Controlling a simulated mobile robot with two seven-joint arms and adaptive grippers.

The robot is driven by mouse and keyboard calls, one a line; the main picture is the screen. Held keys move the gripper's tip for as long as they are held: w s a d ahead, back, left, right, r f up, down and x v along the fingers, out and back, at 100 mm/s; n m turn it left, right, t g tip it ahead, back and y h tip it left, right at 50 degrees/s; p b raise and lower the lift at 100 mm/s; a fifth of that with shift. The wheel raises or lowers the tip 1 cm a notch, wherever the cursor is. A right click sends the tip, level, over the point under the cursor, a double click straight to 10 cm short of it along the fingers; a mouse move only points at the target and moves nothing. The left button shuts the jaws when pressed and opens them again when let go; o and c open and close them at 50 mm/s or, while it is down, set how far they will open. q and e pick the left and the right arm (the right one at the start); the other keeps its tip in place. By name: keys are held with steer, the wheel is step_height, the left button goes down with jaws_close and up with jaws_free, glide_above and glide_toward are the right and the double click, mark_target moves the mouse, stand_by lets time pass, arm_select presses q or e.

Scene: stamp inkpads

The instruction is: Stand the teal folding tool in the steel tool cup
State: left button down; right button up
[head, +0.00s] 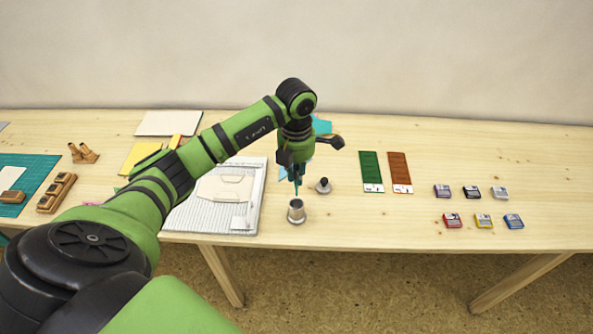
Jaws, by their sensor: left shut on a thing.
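The teal folding tool (296,188) hangs upright and thin below my left gripper (297,168). My left gripper is shut on it. The steel tool cup (296,211) stands upright on the table near its front edge, almost straight below the tool in the head view. The tool's lower tip appears just above the cup's rim; I cannot tell the exact gap. The tool's upper part is hidden by the gripper. My right gripper is not in view.
A small dark-knobbed object (323,186) stands just right of the cup. A pale scoring board (253,212) lies to the left. Green (371,171) and brown (399,172) strips and several inkpads (453,220) lie to the right. The table between cup and inkpads is clear.

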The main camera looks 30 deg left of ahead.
mark_target(296, 186)
arm_select(q)
steer(key=shift+f+b, duration=1.35)
steer(key=shift+f, duration=0.55)
steer(key=shift+f+b, duration=1.6)
steer(key=shift+f, duration=0.4)
steer(key=c, duration=1.2)
jaws_free()
steer(key=shift+o, duration=0.2)
steer(key=shift+r, duration=0.2)
step_height(296, 186, up, 12)
steer(key=shift+a+f, duration=0.1)
steer(key=shift+f, duration=0.1)
